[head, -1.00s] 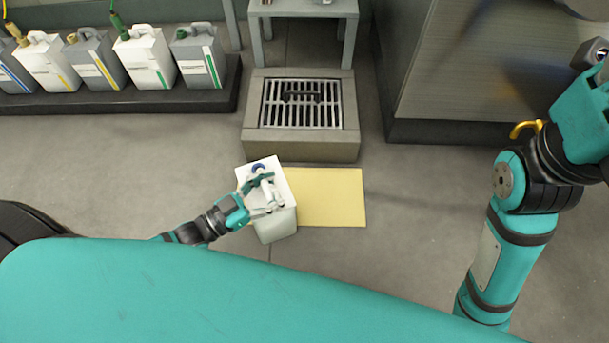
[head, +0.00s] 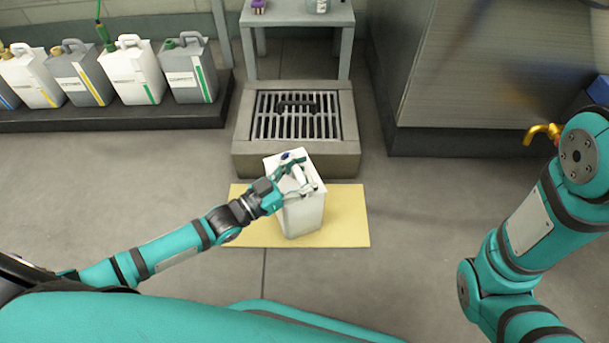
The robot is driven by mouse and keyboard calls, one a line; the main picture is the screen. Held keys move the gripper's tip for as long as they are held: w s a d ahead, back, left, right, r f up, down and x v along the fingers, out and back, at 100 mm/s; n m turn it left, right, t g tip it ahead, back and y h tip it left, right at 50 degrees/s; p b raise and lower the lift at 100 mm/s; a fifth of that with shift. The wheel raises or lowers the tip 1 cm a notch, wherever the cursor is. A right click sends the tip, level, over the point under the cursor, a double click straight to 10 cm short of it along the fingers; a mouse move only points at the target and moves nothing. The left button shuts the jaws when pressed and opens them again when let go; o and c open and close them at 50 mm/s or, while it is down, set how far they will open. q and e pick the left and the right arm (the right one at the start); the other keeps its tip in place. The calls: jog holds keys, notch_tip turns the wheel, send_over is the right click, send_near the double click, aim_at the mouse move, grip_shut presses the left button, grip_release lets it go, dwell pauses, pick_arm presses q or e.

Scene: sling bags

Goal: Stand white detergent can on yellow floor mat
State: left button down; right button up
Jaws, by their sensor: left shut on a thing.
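The white detergent can (head: 302,216) with a dark blue cap is upright over the middle of the yellow floor mat (head: 347,220). I cannot tell whether its base touches the mat or is a little above it. My left gripper (head: 296,181) is shut on the can's top handle and partly hides it. The mat shows on both sides of the can.
A raised drain with a metal grate (head: 297,116) lies just behind the mat. A grey table (head: 297,14) stands behind that. Several grey and white cans stand on a dark low platform (head: 120,118) at the upper left. A yellow tap (head: 541,132) is at the right. Floor around the mat is clear.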

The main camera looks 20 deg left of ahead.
pick_arm(q)
jog(key=shift+r, duration=0.15)
jog(key=shift+f, duration=0.2)
jog(key=shift+c, duration=1.8)
grip_release()
